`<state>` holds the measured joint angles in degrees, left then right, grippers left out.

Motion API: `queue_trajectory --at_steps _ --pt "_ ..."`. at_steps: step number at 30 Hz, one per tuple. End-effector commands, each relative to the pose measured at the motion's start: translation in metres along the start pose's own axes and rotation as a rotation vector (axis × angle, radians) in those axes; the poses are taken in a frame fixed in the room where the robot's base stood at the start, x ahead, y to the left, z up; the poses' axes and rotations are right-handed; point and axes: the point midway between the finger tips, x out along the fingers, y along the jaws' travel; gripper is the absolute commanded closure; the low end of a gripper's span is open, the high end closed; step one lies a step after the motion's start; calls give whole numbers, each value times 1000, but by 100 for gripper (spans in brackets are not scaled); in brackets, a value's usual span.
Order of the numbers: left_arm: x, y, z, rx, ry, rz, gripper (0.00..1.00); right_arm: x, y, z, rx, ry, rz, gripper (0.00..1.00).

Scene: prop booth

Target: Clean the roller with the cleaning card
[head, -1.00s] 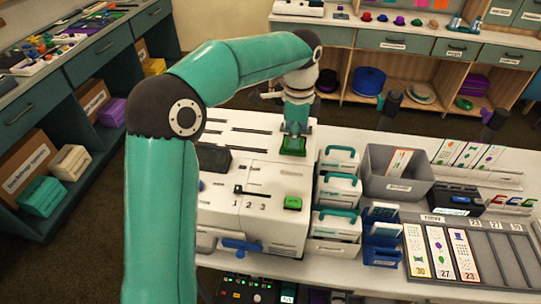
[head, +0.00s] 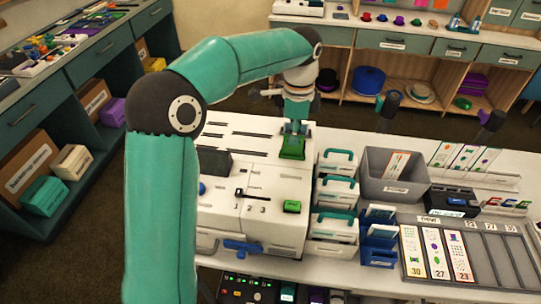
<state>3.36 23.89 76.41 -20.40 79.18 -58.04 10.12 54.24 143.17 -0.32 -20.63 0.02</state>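A white machine (head: 262,178) with dark slots in its top stands in the middle. Its front has a slider marked 1 2 3, a green button (head: 292,207) and a blue lever (head: 243,246). My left gripper (head: 295,134) points down at the back right of the machine's top, right at a small green piece (head: 291,150). I cannot tell whether it grips this piece or only touches it, and its fingers are too small to read. I cannot make out the roller or surely identify the cleaning card. My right gripper is not in view.
White boxes with teal handles (head: 335,192) and blue card holders (head: 378,238) stand right of the machine. Beyond are a grey bin (head: 381,188), a dark device (head: 452,200) and a tray of cards (head: 495,258). Shelves (head: 352,45) stand behind. My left arm crosses the left side.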

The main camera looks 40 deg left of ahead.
Motion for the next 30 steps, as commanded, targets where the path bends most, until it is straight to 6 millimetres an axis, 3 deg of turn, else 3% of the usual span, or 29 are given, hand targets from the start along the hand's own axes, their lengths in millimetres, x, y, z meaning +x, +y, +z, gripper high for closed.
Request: queue_trajectory --at_steps 14,30 --pt "-21 0 0 0 0 0 100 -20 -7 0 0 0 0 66" --pt "-40 0 0 0 0 -1 100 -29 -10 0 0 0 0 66"
